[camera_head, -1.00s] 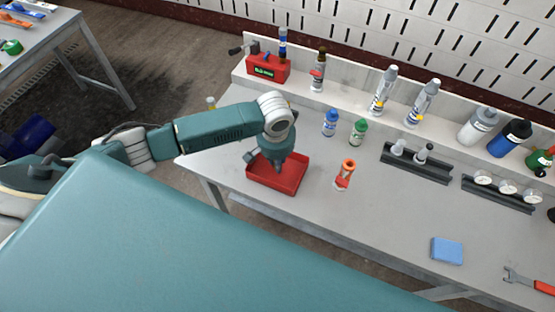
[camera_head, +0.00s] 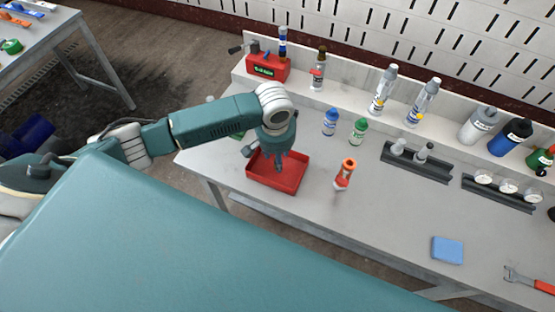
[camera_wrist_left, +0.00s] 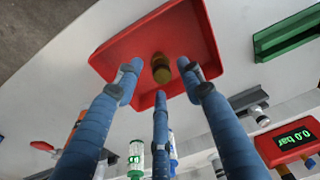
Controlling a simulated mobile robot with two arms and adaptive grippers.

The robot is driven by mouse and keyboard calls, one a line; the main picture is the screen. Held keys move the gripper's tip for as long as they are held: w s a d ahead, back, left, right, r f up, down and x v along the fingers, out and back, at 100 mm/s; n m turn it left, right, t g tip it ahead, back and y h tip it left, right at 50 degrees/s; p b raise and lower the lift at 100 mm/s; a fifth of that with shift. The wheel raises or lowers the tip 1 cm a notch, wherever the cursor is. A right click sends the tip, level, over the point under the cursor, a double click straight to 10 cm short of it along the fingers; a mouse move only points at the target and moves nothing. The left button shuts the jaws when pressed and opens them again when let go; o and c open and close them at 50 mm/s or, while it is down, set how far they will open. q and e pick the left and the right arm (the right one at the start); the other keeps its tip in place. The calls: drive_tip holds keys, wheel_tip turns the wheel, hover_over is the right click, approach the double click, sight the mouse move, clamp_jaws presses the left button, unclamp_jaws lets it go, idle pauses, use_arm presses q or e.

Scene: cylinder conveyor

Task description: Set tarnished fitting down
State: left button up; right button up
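The tarnished fitting (camera_wrist_left: 160,68) is a small brown-gold piece on the floor of the red tray (camera_wrist_left: 128,45), seen in the left wrist view. The tray also shows in the head view (camera_head: 258,179) near the left end of the bench. My left gripper (camera_head: 280,168) points down over the tray. Its blue fingers (camera_wrist_left: 160,76) are spread around the fitting with visible gaps, so it is open and not holding it. In the head view the fitting cannot be made out among the fingers. My right gripper is in neither view.
A red pressure pump (camera_head: 268,68) stands on the back ledge. Blue-capped (camera_head: 330,122) and green-capped (camera_head: 358,131) bottles and an orange-topped item (camera_head: 345,174) stand right of the tray. A blue pad (camera_head: 447,250) lies farther right. The front middle of the bench is clear.

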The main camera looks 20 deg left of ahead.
use_arm(q)
wheel_tip(320, 180, up, 9)
drive_tip(key=s, duration=0.1)
drive_tip(key=shift+d+b, duration=0.15)
drive_tip(key=shift+b, duration=0.15)
